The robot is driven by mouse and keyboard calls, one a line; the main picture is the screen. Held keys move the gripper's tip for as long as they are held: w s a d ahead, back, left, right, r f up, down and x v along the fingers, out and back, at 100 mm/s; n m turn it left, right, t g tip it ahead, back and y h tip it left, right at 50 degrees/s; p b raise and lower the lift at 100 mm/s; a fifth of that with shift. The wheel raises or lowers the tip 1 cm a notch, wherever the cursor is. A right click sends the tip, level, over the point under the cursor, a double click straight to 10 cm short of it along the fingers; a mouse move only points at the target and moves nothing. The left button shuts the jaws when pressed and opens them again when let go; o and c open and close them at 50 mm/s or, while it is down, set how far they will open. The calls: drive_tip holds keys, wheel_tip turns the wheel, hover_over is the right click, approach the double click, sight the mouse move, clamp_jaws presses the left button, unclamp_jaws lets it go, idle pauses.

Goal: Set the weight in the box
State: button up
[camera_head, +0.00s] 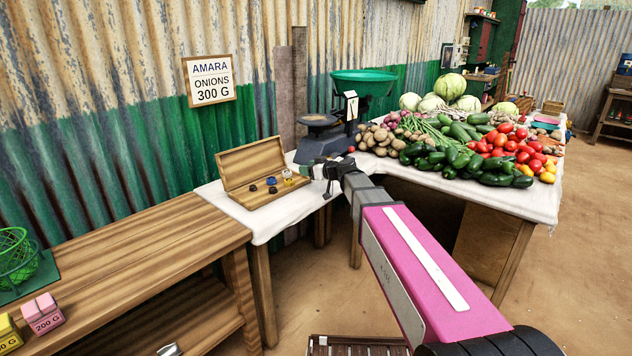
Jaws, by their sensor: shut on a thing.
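The open wooden box (233,190) sits on the white-covered stall table, its lid raised at the back. Dark weights and a blue weight (271,181) sit in its tray. A small yellowish weight (288,175) is at the box's right end. I cannot tell whether the weight touches the tray floor.
A balance scale (320,146) with a green pan stands just behind my gripper. Vegetables (470,150) cover the table to the right. A wooden bench (150,235) stands at left, with a green basket (16,255) and a pink 200 G block (42,314). An onions 300 G sign (210,80) hangs behind.

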hover_over(319, 186)
wheel_tip(319, 186, down, 4)
drive_tip(key=shift+s+d+r, duration=0.1)
drive_tip(key=shift+r, duration=0.1)
drive_tip(key=shift+f, duration=2)
drive_tip(key=shift+f, duration=0.1)
drive_tip(key=o, duration=1)
